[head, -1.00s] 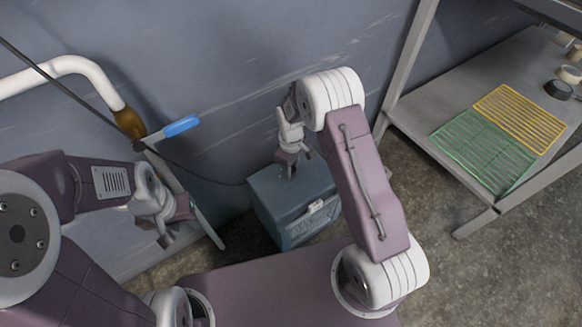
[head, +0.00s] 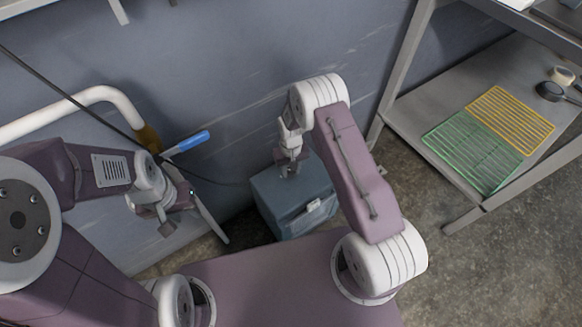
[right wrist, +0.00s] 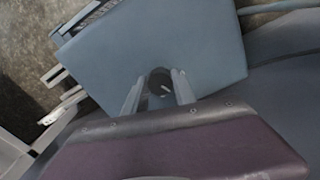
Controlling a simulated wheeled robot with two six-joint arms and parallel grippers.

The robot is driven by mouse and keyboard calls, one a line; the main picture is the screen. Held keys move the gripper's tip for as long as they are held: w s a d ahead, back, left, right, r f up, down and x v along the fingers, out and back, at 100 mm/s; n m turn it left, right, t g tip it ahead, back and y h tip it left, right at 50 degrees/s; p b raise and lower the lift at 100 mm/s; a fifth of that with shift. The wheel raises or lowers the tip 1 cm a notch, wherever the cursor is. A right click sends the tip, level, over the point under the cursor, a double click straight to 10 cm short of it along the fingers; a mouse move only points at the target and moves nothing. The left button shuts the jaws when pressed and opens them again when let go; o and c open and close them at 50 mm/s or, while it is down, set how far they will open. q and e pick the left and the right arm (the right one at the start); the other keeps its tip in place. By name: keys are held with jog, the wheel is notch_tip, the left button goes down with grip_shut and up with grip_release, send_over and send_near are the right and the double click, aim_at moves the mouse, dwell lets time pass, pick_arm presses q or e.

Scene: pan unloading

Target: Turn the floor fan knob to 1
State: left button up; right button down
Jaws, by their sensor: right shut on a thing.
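A blue-grey box-shaped unit, which I take to be the floor fan (head: 272,191), stands on the floor against the wall in the head view. Its flat top also fills the upper middle of the right wrist view (right wrist: 120,50). A small dark round knob (right wrist: 160,82) with a white mark sits on that top. My right gripper (head: 289,171) reaches down onto the top, its fingers on either side of the knob and shut on it. In the head view the knob is hidden by the gripper. My left gripper (head: 165,226) hangs empty to the left of the unit; its finger gap is unclear.
A metal shelf (head: 395,113) at the right carries a green rack (head: 472,150) and a yellow rack (head: 510,120). A blue-handled tool (head: 190,141) and a white pipe (head: 70,108) are at the left by the wall. Concrete floor lies open below the shelf.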

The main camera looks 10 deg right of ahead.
jog(key=shift+m, duration=0.3)
dwell(0.4)
jog(key=c, duration=1)
grip_release()
notch_tip(320, 180, up, 9)
jog(key=p, duration=0.4)
jog(key=shift+p, duration=0.4)
jog(key=shift+s, duration=0.1)
